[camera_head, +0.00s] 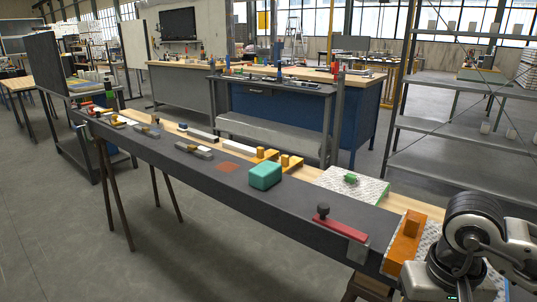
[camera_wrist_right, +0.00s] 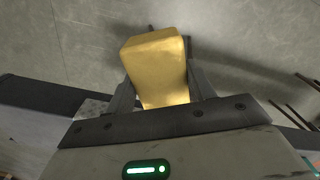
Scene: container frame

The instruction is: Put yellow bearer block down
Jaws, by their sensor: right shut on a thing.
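My right gripper (camera_wrist_right: 160,85) is shut on a yellow block (camera_wrist_right: 158,60), with one finger on either side of it. Grey floor shows behind the block in the right wrist view. In the head view my right arm is at the lower right, and its fingers are hidden. An orange-yellow block (camera_head: 399,253) with a raised part shows beside that arm, at the near end of the bench (camera_head: 310,212). I cannot tell whether it is the held block. Two more yellow blocks (camera_head: 266,154) (camera_head: 290,162) stand at the bench's far edge. My left gripper is not in view.
A green box (camera_head: 265,175) sits mid-bench, near a flat brown-red square (camera_head: 228,168). A red clamp-like bar (camera_head: 340,226) lies nearer me. A speckled plate (camera_head: 372,190) with a green part is on the right. Bare dark bench shows between box and red bar.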

